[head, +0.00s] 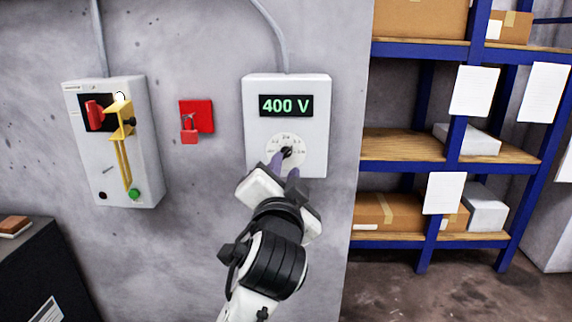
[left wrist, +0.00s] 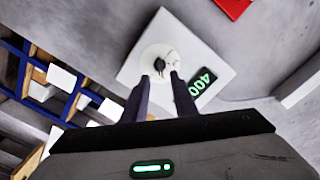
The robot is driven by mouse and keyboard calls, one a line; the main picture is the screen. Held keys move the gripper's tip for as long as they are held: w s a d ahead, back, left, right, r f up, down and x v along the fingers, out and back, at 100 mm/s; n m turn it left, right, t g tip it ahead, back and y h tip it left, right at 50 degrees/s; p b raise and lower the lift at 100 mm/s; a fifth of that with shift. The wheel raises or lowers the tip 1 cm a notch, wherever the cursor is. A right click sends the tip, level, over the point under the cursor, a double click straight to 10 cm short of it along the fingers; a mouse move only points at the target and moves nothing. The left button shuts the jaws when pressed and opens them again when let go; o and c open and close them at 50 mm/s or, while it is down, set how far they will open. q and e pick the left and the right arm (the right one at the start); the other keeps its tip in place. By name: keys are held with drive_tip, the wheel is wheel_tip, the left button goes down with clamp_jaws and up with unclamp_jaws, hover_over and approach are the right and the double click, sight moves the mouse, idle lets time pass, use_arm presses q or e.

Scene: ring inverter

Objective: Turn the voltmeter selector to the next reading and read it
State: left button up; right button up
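The voltmeter (head: 313,130) is a white wall box with a green display (head: 286,106) reading 400 V. Its selector knob (head: 287,152) is small and black on a round white dial (head: 285,141). My left gripper (head: 285,168) is in front of the lower part of the dial, its fingertips just below the knob. In the left wrist view the two fingers (left wrist: 160,85) stand apart with nothing between them, and the knob (left wrist: 159,65) lies just beyond the tips. I cannot tell whether a fingertip touches it. My right gripper is in neither view.
A grey switch box (head: 145,150) with a red and yellow handle and a green button (head: 134,194) hangs at the left. A red plate with a red padlock (head: 189,131) is between the boxes. Blue shelving (head: 410,165) with cartons stands right. A dark cabinet (head: 40,270) is lower left.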

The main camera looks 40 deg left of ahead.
use_arm(q)
drive_tip(key=v, duration=0.5)
drive_tip(key=shift+w, duration=0.1)
idle(0.3)
drive_tip(key=d+f+m+g+h, duration=0.15)
drive_tip(key=d+f+h, duration=0.25)
drive_tip(key=f, duration=0.9)
drive_tip(key=d+f+m+g+h, duration=0.1)
drive_tip(key=d+f+m+h, duration=0.2)
drive_tip(key=f, duration=1)
drive_tip(key=s+d+f+n+g+h, duration=0.2)
drive_tip(key=s+f, duration=0.7)
drive_tip(key=f, duration=0.3)
drive_tip(key=s+d+f+n+g+h, duration=0.2)
drive_tip(key=s+d+f+n, duration=0.1)
drive_tip(key=s+f, duration=0.7)
wheel_tip(320, 180, down, 3)
drive_tip(key=shift+s+d+r+h, duration=0.15)
drive_tip(key=shift+r+h, duration=0.05)
drive_tip(key=shift+h, duration=0.1)
